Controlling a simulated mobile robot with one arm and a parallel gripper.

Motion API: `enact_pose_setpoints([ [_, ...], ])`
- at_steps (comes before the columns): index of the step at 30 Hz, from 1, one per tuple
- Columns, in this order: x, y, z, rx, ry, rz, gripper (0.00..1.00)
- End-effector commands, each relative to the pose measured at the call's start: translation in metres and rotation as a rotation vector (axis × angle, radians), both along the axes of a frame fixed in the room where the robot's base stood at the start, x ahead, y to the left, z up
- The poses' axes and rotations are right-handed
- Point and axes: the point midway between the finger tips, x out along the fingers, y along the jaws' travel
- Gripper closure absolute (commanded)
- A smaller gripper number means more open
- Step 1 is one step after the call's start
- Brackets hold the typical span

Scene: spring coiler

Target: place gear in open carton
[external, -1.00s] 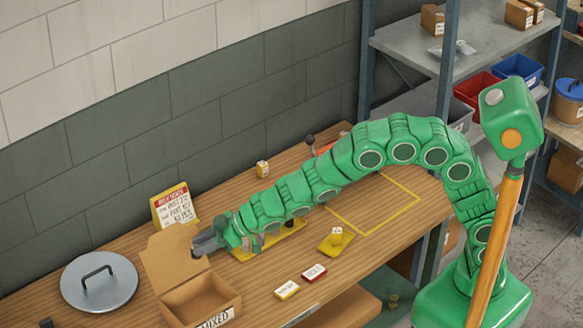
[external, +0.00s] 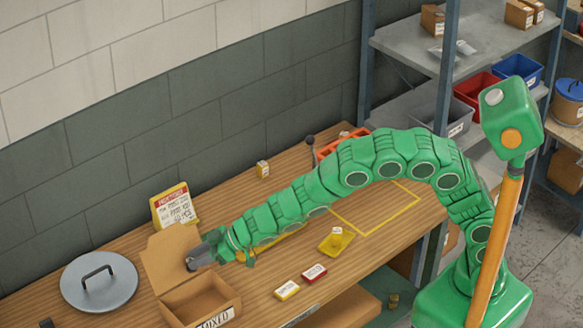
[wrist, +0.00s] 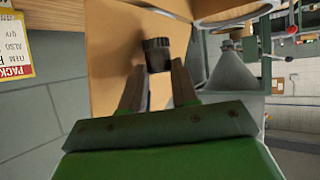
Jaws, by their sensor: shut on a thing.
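My gripper (external: 200,256) is at the brown open carton (external: 213,313), in front of its raised back flap and over the carton's back part. In the wrist view my gripper (wrist: 157,78) is shut on a dark, ridged gear (wrist: 157,53), held at the fingertips. The gear shows only as a small dark shape in the external view (external: 191,265). The carton's tan cardboard (wrist: 108,62) lies behind the gear in the wrist view. The carton's front carries a label reading "MIXED". Whether the gear touches the cardboard I cannot tell.
A round grey lid (external: 98,290) lies left of the carton. A yellow and red sign (external: 173,208) stands behind it. Two small boxes, one yellow (external: 287,290) and one red (external: 314,273), lie to the right. A yellow tray (external: 337,243) sits farther right.

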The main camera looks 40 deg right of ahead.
Motion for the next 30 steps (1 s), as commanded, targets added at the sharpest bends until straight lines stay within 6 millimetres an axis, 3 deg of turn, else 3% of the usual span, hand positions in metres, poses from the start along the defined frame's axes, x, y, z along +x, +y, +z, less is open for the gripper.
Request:
enact_pose_setpoints([
  [21,0.000,0.000,-0.012,-0.002,-0.001,0.000,1.00],
  [22,0.000,0.000,-0.012,-0.002,-0.001,0.000,0.66],
  [23,0.000,0.000,-0.012,-0.002,-0.001,0.000,0.62],
  [30,0.000,0.000,-0.012,-0.001,0.001,0.000,0.60],
])
